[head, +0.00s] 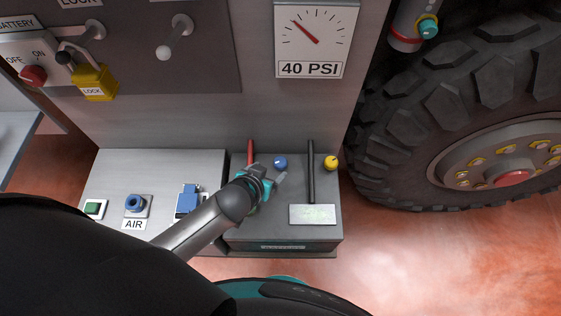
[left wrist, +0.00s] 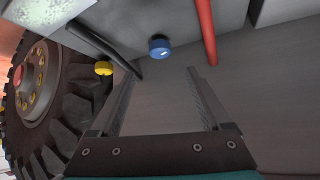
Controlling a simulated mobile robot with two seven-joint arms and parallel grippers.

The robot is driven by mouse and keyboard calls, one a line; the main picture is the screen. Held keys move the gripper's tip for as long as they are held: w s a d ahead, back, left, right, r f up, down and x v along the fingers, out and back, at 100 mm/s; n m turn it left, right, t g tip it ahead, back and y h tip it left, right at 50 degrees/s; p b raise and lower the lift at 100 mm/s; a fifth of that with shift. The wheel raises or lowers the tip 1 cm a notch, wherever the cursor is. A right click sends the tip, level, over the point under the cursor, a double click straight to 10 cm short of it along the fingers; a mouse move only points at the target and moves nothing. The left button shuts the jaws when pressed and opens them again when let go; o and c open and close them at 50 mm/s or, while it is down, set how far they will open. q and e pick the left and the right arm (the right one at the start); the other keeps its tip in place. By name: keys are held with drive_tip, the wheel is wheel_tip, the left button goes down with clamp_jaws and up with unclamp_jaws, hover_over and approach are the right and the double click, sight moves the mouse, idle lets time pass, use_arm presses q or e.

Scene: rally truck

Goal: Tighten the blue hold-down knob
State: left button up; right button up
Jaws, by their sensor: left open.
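The blue hold-down knob (head: 280,162) sits on top of the battery box, between a red cable and a black cable. It also shows in the left wrist view (left wrist: 159,46), ahead of and between my finger lines, with a small white mark on it. My left gripper (head: 272,178) is open just in front of the knob in the head view. In the left wrist view its two fingers (left wrist: 163,98) are spread wide with nothing between them, and the knob is apart from them. My right gripper is not in view.
The red cable (head: 250,152) and black cable (head: 311,172) rise beside the knob. A yellow knob (head: 331,163) is at the box's right. A large tyre (head: 440,100) stands right. A gauge reading 40 PSI (head: 314,38) and a yellow lock (head: 94,82) are above.

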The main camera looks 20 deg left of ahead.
sight(280, 162)
use_arm(q)
drive_tip(key=b+x, duration=0.4)
drive_tip(key=x, duration=0.7)
drive_tip(key=shift+w+f, duration=0.2)
drive_tip(key=shift+f, duration=0.15)
clamp_jaws()
